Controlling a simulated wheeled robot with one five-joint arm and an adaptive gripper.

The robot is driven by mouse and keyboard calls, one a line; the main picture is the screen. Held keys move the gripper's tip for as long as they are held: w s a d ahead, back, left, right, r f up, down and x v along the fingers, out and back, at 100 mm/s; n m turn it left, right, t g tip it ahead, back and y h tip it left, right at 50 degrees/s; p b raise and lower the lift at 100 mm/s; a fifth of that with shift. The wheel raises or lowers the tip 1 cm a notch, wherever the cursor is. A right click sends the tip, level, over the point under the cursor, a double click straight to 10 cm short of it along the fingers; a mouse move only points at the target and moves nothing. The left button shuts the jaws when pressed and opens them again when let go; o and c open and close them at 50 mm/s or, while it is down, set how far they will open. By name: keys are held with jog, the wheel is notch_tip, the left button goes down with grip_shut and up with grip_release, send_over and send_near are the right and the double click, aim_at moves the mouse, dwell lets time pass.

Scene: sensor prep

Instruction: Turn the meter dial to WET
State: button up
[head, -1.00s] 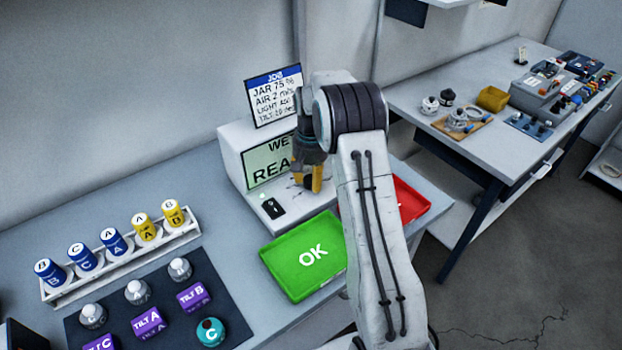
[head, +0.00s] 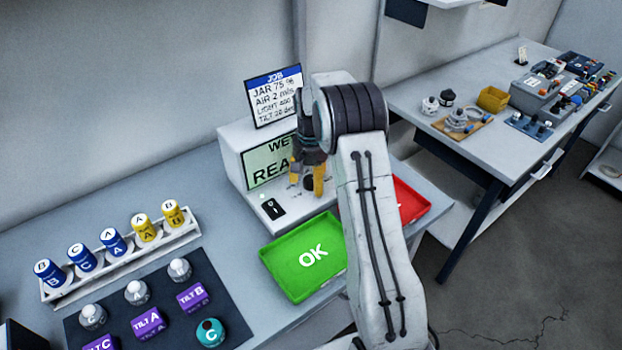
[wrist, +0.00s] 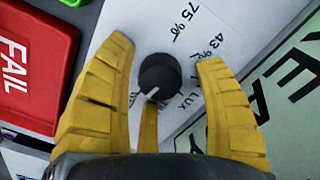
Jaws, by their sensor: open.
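The meter (head: 236,150) is a white box on the bench, with a green screen (head: 262,165) showing "WE" and "REA" before my arm cuts the text off. Its black round dial (wrist: 160,75) sits on the white panel, with a pale pointer mark on its lower-left side in the wrist view. Labels "75 %", "43 %" and "LUX" are printed around it; WET is not readable there. My gripper (head: 307,181) is open, its yellow fingers on either side of the dial with gaps. It also shows in the wrist view (wrist: 165,53).
A green OK tray (head: 300,272) and a red FAIL tray (wrist: 30,75) lie in front of the meter. A small black switch (head: 272,208) is beside the dial. A job card (head: 273,95) stands on top. A jar rack (head: 120,262) is at left.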

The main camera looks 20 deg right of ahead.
aim_at(311, 179)
jog(key=shift+r, duration=0.15)
notch_tip(311, 179, up, 12)
dwell(0.5)
jog(key=shift+f, duration=0.2)
